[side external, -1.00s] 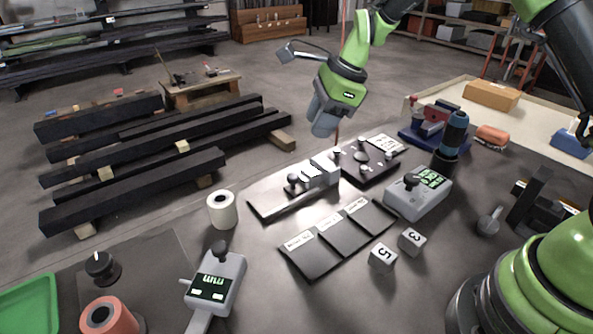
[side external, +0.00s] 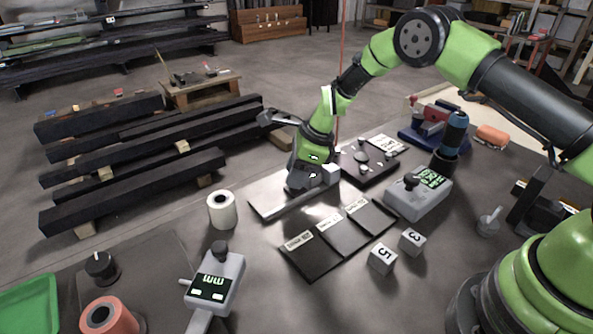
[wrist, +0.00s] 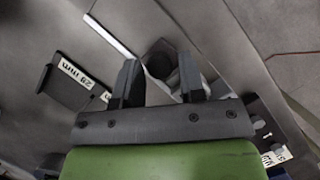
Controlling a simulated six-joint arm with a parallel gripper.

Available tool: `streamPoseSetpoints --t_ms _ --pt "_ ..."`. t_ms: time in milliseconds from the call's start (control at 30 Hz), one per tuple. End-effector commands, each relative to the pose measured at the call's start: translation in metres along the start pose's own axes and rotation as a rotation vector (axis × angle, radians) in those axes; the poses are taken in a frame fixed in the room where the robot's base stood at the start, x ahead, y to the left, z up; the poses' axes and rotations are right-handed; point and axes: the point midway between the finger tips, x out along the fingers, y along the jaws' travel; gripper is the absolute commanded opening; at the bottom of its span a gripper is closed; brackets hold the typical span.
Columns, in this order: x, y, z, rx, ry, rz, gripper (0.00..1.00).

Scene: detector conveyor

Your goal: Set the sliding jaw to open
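The sliding-jaw fixture is a dark plate with a pale rail (side external: 300,201), near the middle of the side view; the rail also shows in the wrist view (wrist: 110,36). A grey block (side external: 332,172) stands at its right part. My gripper (side external: 299,190) is down over the fixture and hides the jaw and its knob in the side view. In the wrist view my gripper (wrist: 160,82) is open, its two dark fingers apart. A dark knob (wrist: 160,55) shows between and just beyond the fingertips; I cannot tell whether they touch it.
Black labelled trays (side external: 340,238) lie in front of the fixture, with numbered cubes (side external: 383,258) beside them. A dark plate with knobs (side external: 370,165) lies behind right. A white roll (side external: 222,209) stands left. A grey readout box (side external: 418,193) sits right.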

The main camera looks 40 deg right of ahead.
Motion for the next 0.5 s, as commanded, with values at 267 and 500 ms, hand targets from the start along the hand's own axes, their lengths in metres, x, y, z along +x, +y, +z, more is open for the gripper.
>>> streamPoseSetpoints --t_ms 267,500 --pt "0.0001 0.0001 0.0002 0.0 0.0 0.0 0.23" --pt "0.0003 0.0009 0.0011 -0.001 0.0 0.001 0.0"
